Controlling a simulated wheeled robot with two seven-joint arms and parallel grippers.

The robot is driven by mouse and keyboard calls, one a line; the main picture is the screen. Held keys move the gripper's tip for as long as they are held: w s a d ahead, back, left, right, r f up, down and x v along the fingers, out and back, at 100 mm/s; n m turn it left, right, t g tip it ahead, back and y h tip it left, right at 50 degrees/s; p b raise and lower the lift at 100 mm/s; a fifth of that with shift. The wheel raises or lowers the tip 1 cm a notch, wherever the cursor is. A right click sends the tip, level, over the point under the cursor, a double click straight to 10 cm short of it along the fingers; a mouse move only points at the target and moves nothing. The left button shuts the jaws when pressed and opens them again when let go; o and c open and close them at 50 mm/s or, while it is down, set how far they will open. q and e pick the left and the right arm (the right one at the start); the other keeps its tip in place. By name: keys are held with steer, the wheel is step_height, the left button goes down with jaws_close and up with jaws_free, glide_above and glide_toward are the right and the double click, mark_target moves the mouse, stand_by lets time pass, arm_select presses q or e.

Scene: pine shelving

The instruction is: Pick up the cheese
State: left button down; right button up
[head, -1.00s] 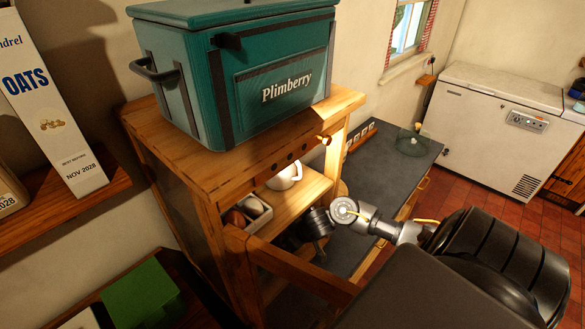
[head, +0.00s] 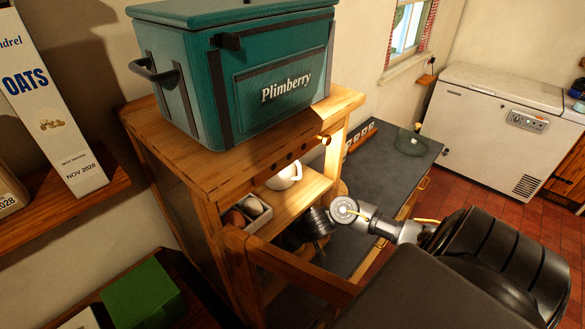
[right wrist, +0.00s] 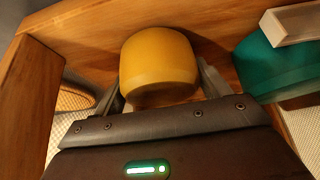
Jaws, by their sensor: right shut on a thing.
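The cheese (right wrist: 158,68) is a rounded yellow block in the right wrist view. It sits between the two fingers of my right gripper (right wrist: 161,82), which is shut on it. In the head view my right gripper (head: 320,247) reaches into the lower part of the wooden cabinet (head: 188,170), below its shelf. The cheese is hidden in the head view. Whether it touches the wood behind it cannot be told. My left gripper is not in view.
The cabinet's open wooden door frame (head: 300,272) stands close in front of my right gripper. A teal object (right wrist: 270,72) lies right of the cheese. A teal cooler (head: 235,70) sits on top.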

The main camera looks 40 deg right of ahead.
steer(key=shift+r, duration=0.75)
steer(key=s, duration=0.5)
steer(key=s+d, duration=0.1)
steer(key=s, duration=1)
steer(key=shift+s+d+f, duration=0.15)
steer(key=shift+s, duration=0.15)
steer(key=shift+s+d, duration=0.1)
steer(key=shift+s, duration=0.55)
